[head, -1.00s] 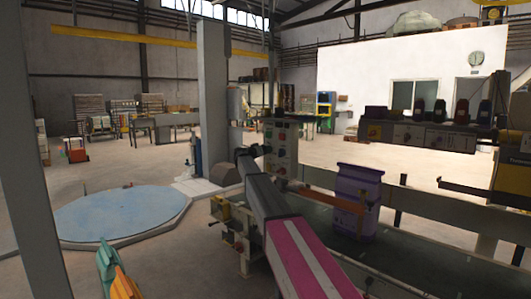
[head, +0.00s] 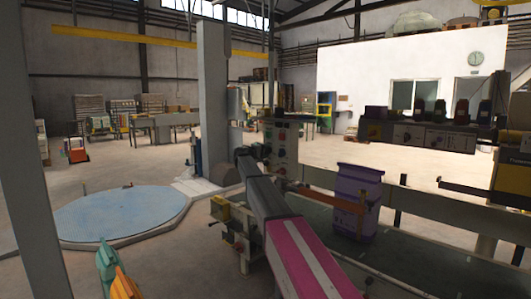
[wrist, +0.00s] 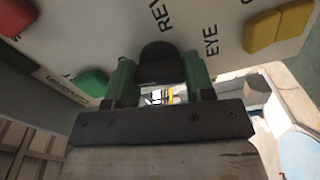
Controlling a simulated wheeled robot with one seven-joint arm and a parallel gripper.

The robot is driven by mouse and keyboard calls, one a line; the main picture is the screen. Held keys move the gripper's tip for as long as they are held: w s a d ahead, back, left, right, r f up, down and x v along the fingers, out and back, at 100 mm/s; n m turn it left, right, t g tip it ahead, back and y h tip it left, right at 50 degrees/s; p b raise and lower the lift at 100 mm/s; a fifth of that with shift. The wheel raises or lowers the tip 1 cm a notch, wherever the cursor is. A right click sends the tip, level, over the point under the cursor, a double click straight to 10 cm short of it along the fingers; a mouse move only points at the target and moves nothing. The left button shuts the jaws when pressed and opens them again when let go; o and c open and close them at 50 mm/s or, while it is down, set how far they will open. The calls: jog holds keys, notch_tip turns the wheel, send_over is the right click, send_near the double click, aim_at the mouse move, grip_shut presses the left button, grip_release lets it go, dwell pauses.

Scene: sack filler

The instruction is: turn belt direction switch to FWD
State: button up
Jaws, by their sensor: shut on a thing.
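In the wrist view a dark round knob (wrist: 160,58) stands out from a pale panel (wrist: 215,25). The lettering beside it reads REV, cut off by the picture's top edge. My gripper (wrist: 159,76) has its green fingers on either side of the knob, closed on it. The FWD mark and the knob's pointer do not show, so its setting cannot be read. In the head view the control panel (head: 282,142) stands beyond the end of my pink and dark arm, which hides part of it.
In the wrist view, a red button (wrist: 18,15), a green button (wrist: 90,84) and a yellow button (wrist: 277,26) lie around the knob. In the head view, a purple sack (head: 356,200) stands on the belt (head: 415,262) to the right.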

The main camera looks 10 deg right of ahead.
jog(key=shift+n, duration=1.1)
jog(key=o, duration=0.9)
jog(key=shift+a, duration=0.1)
jog(key=v, duration=1)
jog(key=shift+s+a, duration=0.25)
jog(key=shift+a, duration=0.05)
